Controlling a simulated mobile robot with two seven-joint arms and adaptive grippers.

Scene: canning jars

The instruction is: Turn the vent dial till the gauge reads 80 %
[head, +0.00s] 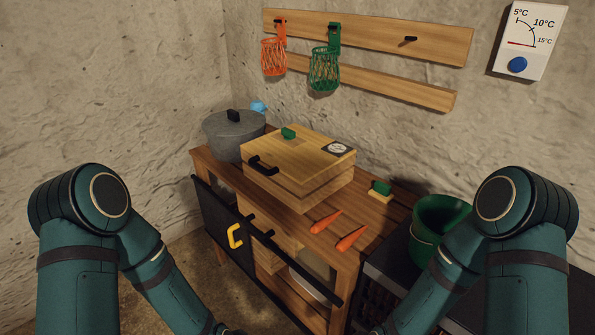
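A wooden box (285,178) stands on the wooden cabinet top in the middle of the head view. On its lid is a small green knob (288,133), which may be the vent dial. A small square gauge (337,148) with a round white face and dark surround sits near the lid's right corner; its reading is too small to make out. A black handle (262,165) is on the box's near left side. Both my arms run down out of the bottom of the picture, and neither gripper shows.
A grey lidded pot (233,137) stands left of the box. Two carrots (326,221) and a green-topped block (380,190) lie to the right. A green bucket (440,215) stands partly behind my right arm. A wall thermometer (530,40) has a blue knob.

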